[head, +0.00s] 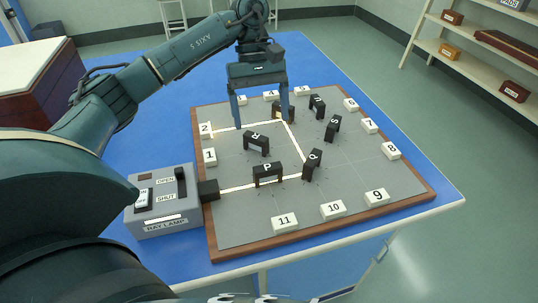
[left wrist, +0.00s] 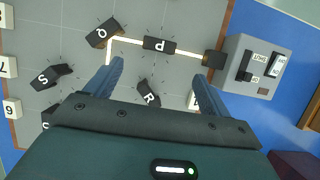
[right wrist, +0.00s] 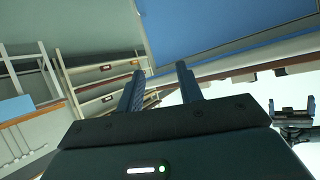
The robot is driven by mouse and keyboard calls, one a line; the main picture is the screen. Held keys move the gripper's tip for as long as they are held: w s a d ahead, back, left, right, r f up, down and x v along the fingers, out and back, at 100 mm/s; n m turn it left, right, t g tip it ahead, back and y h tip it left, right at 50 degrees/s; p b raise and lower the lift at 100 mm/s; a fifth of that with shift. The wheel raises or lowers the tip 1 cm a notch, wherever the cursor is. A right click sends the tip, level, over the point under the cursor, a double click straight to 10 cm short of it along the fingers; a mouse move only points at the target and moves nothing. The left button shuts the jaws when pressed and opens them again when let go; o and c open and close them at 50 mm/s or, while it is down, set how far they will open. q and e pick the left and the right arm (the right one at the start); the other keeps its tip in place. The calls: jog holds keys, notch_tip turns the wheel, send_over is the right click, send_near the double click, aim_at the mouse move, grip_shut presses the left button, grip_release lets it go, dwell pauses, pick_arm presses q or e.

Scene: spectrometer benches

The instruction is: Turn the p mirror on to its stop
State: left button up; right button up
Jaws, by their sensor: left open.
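The p mirror (head: 267,175) is a small black block with a white letter, upright on the grey board near the ray lamp. In the left wrist view the p mirror (left wrist: 160,45) stands on the white light line, which runs from the lamp past it to the q mirror (left wrist: 103,32). My left gripper (head: 261,122) is open and empty above the board, behind the r mirror (head: 256,143) and apart from the p mirror. In the left wrist view the r mirror shows between and below the fingertips. My right gripper (right wrist: 160,68) is open and empty, away from the board.
The ray lamp box (head: 163,205) with switches stands at the board's left. The s mirror (head: 333,128) and other black mirrors stand on the board (head: 370,185). Numbered white blocks, such as block 11 (head: 285,222), line its edge. The blue table is clear behind the board.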

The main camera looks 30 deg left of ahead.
aim_at(268, 167)
pick_arm(q)
jog(key=p+x, duration=0.1)
jog(key=x, duration=1)
jog(key=shift+s, duration=0.1)
jog(key=shift+c, duration=0.3)
jog(key=c, duration=0.9)
